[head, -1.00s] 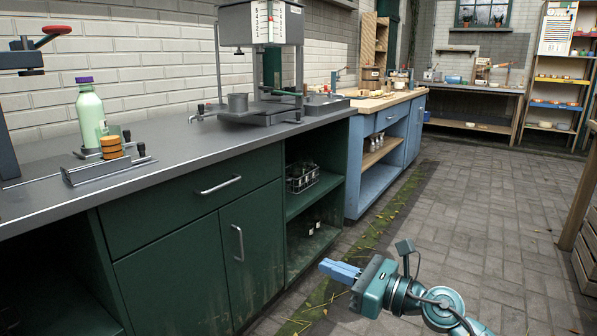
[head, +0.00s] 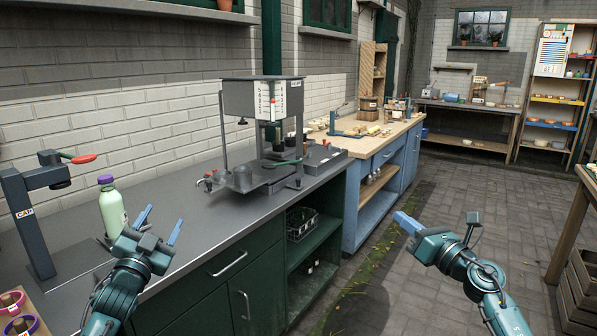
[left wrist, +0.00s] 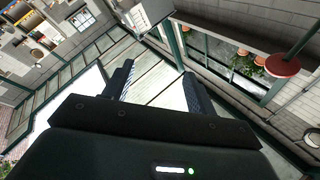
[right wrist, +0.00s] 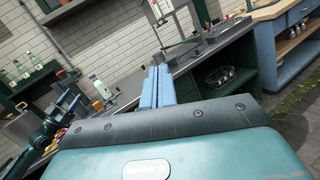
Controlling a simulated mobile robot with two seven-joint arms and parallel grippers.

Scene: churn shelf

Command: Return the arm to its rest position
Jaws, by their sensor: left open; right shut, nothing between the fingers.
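My left gripper (head: 158,226) is in the head view at lower left, in front of the counter's near part, with its blue fingers spread and nothing between them. In the left wrist view its two fingers (left wrist: 157,85) point up toward the roof glass and are apart. My right gripper (head: 400,218) is in the head view right of the green cabinet, over the paved floor, its fingers together. In the right wrist view the blue fingers (right wrist: 158,75) are closed side by side with nothing held.
A green bottle with a purple cap (head: 112,208) stands on the grey counter (head: 170,195), close behind my left gripper. A capping press (head: 35,215) stands left of it. A filling machine (head: 262,100) stands farther along the counter. The paved floor (head: 440,200) at right is open.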

